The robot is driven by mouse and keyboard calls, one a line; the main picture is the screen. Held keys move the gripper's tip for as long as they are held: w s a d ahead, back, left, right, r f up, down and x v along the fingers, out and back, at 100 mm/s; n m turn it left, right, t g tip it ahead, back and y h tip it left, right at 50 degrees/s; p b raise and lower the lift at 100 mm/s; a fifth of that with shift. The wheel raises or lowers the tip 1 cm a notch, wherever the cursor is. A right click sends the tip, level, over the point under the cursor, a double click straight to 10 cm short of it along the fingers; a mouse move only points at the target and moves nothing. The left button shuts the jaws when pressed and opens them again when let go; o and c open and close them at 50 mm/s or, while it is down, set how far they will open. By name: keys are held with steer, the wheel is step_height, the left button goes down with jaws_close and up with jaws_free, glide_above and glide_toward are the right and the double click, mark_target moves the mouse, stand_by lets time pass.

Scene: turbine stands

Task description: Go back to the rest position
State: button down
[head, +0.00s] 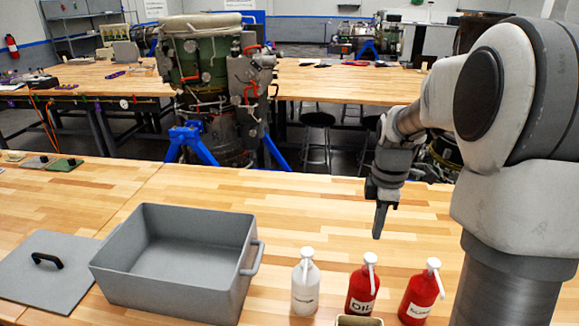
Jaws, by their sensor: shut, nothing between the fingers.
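My gripper (380,222) hangs from my arm at the right of the head view, fingers pointing down. It is shut and empty, above the wooden workbench (300,205) and behind the bottles. A white bottle (305,286) stands upright on the bench. To its right stand a red bottle labelled oil (362,285) and a second red bottle (421,294), both with white pump tops. The gripper is apart from all of them. My arm covers the right side of the view.
An open, empty-looking grey bin (250,285) stands left of the bottles. Its grey lid (45,280) with a black handle lies farther left. A small box (358,321) is cut off at the bottom edge. A turbine on a blue stand (205,100) stands behind the bench.

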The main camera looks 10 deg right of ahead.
steer(key=s+a+r+m+t+b, duration=0.2)
steer(key=s+a+m, duration=0.4)
steer(key=s, duration=0.3)
steer(key=s+a+r+m+t+b, duration=0.1)
steer(key=s+a+r+m+t, duration=0.2)
steer(key=s+a+m, duration=0.3)
steer(key=s+r+m, duration=0.1)
steer(key=s+m, duration=0.1)
steer(key=s, duration=0.1)
steer(key=shift+s+a+m+t+b, duration=0.2)
steer(key=shift+s+m+t+b, duration=0.1)
steer(key=shift+s+m+b, duration=0.1)
